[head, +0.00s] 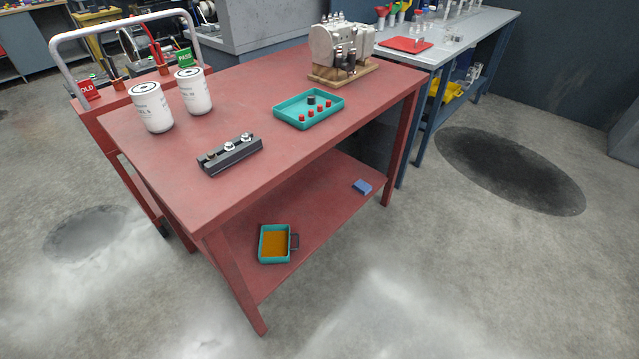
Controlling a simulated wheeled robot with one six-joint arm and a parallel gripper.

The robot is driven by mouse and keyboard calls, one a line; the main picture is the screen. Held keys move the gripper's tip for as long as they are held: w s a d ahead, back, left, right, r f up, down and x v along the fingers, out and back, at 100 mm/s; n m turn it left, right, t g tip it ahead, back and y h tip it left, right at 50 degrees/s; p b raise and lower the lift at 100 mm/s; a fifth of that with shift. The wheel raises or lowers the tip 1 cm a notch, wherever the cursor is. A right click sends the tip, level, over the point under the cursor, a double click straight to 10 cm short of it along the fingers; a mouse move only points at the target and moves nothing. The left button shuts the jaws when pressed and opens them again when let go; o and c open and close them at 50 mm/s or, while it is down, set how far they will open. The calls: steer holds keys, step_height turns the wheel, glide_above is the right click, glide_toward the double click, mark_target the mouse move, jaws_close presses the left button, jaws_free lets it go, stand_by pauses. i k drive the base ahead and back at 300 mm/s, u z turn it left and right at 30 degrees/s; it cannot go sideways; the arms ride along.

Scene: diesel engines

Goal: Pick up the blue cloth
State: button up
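A small folded blue cloth (362,187) lies on the lower shelf (318,205) of the red table, near the shelf's right end. It sits below the tabletop and close to the shelf's front edge, with nothing touching it. My gripper does not show in the head view, so its place and state are unseen.
The red tabletop (165,165) overhangs the shelf. A teal tray with amber contents (262,244) sits at the shelf's left end. A front table leg (235,280) and a right leg (398,140) flank the shelf. Open floor (430,260) lies in front.

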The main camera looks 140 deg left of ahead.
mark_target(361, 186)
steer(key=u, duration=4.1)
